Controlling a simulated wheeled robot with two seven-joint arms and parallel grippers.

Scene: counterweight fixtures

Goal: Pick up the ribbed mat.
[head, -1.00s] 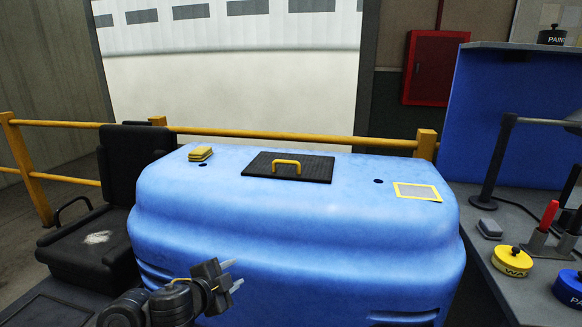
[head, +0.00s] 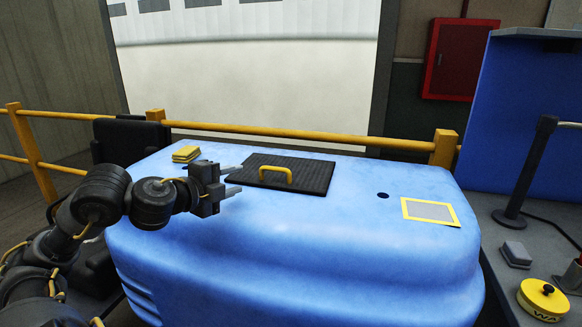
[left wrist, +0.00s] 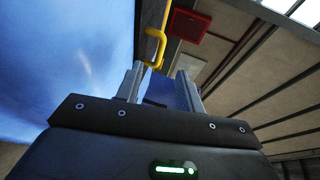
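The ribbed mat (head: 313,179) is a dark flat rectangle lying on top of the blue moulded body (head: 300,235). A yellow handle (head: 275,171) stands up from the mat. My left gripper (head: 236,180) is in front and to the left of the mat, with its fingers pointing right, towards the handle. The fingers are apart, with nothing between them. In the left wrist view, the handle (left wrist: 155,46) shows beyond the open fingertips (left wrist: 160,74). My right gripper is in neither view.
A stack of yellow pads (head: 186,153) sits left of the mat. A yellow-framed grey panel (head: 430,211) lies to the right, beside a dark hole. A yellow rail (head: 300,134) runs behind. A side bench holds a yellow weight (head: 541,297) and a black post (head: 528,170).

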